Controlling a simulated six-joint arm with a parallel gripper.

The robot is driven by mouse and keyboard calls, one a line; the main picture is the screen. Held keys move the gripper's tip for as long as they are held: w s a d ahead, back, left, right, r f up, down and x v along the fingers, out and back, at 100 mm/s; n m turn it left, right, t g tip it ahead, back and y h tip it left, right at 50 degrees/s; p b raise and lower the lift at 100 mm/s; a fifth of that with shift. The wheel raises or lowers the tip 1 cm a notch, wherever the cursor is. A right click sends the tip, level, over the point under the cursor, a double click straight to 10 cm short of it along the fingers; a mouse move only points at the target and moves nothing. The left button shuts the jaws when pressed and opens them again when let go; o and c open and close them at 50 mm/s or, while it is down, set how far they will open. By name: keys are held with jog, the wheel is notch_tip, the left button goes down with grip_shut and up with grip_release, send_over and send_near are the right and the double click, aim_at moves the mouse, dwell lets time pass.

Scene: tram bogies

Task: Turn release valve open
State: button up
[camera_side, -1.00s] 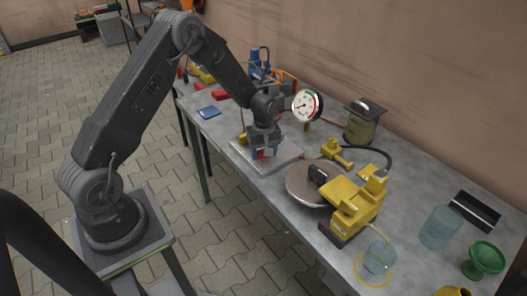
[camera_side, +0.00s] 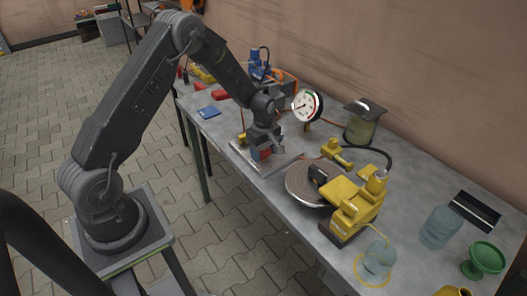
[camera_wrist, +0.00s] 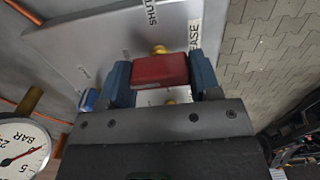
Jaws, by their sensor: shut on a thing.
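My gripper (camera_side: 264,154) points down over a pale metal plate (camera_side: 283,163) on the bench. In the wrist view its two blue fingers (camera_wrist: 160,80) are shut on a red valve handle (camera_wrist: 160,70), one on each side. The handle shows only as a small red patch in the side view. Brass fittings (camera_wrist: 159,49) show beside the handle. The plate bears the labels "SHUT" (camera_wrist: 151,13) and one ending in "EASE" (camera_wrist: 194,38), partly cut off. The handle's lower part and pivot are hidden.
A round pressure gauge (camera_side: 307,105) stands just behind my gripper and also shows in the wrist view (camera_wrist: 22,150). A brown disc (camera_side: 306,184) and a yellow machine (camera_side: 353,202) stand to the right. A blue pad (camera_side: 208,112) lies to the left.

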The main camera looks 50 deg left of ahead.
aim_at(263, 151)
jog(key=o, duration=0.9)
jog(key=shift+r, duration=0.1)
notch_tip(263, 151, up, 14)
jog(key=shift+f, duration=0.15)
jog(key=s+d+r+m+t, duration=0.3)
jog(key=s+d+r+m, duration=0.6)
jog(key=r, duration=0.4)
jog(key=s+d+r+m+t, duration=0.1)
jog(key=s+m, duration=0.2)
jog(key=s, duration=0.2)
jog(key=s+d+r+m, duration=0.1)
jog(key=s+d+m, duration=0.1)
jog(key=s, duration=0.3)
jog(key=s+d+r+m+t, duration=0.1)
jog(key=s+d+m, duration=0.1)
jog(key=s+m, duration=0.2)
jog(key=shift+s+d+t, duration=0.2)
jog(key=shift+s+t, duration=0.1)
jog(key=shift+s, duration=0.8)
